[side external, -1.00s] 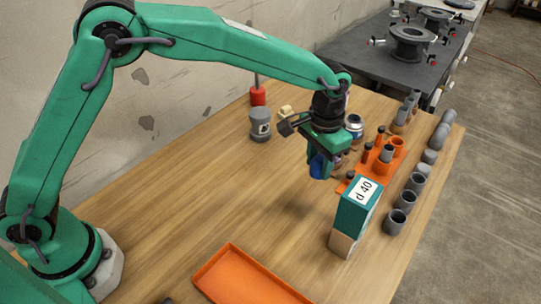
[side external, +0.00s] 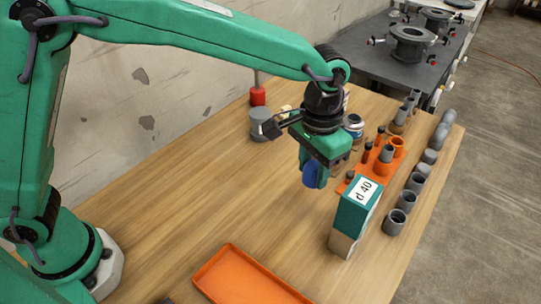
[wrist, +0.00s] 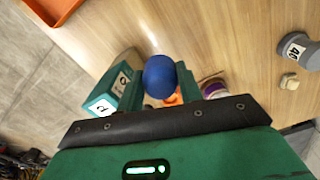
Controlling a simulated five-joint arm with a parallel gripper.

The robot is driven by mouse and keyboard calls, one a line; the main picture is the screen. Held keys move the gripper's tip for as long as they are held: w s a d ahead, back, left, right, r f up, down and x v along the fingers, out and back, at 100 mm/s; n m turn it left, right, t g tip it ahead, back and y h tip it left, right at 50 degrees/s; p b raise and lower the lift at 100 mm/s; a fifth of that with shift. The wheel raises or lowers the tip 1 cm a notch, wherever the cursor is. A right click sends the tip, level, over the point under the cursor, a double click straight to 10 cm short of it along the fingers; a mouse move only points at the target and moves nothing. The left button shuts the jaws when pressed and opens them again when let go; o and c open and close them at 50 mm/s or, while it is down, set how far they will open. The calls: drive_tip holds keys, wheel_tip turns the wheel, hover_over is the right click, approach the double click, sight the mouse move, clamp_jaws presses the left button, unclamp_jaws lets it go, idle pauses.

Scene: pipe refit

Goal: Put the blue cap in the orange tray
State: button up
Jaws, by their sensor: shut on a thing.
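The blue cap (side external: 310,174) is held between the fingers of my gripper (side external: 316,172), above the table and a little left of the teal box. In the wrist view the cap (wrist: 160,77) shows as a round blue shape between my two fingertips (wrist: 160,84). My gripper is shut on it. The orange tray (side external: 246,278) lies at the front of the table, cut off by the bottom edge of the side view. It looks empty where it shows. Its corner (wrist: 52,8) is at the top left of the wrist view.
A teal box (side external: 357,213) marked "d 40" stands close right of my gripper. An orange rack (side external: 348,183) with fittings is behind it. Several grey fittings (side external: 394,222) line the right edge. A grey labelled fitting (side external: 262,124) stands behind. Bare wood lies between gripper and tray.

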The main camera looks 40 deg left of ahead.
drive_tip(key=s, duration=1)
hover_over(241, 290)
drive_tip(key=f, duration=0.2)
drive_tip(key=shift+n, duration=0.3)
drive_tip(key=shift+f, duration=6.6)
drive_tip(key=shift+f, duration=0.15)
drive_tip(key=o, duration=0.9)
drive_tip(key=shift+o, duration=0.2)
wheel_tip(241, 290, up, 12)
drive_tip(key=shift+r, duration=0.2)
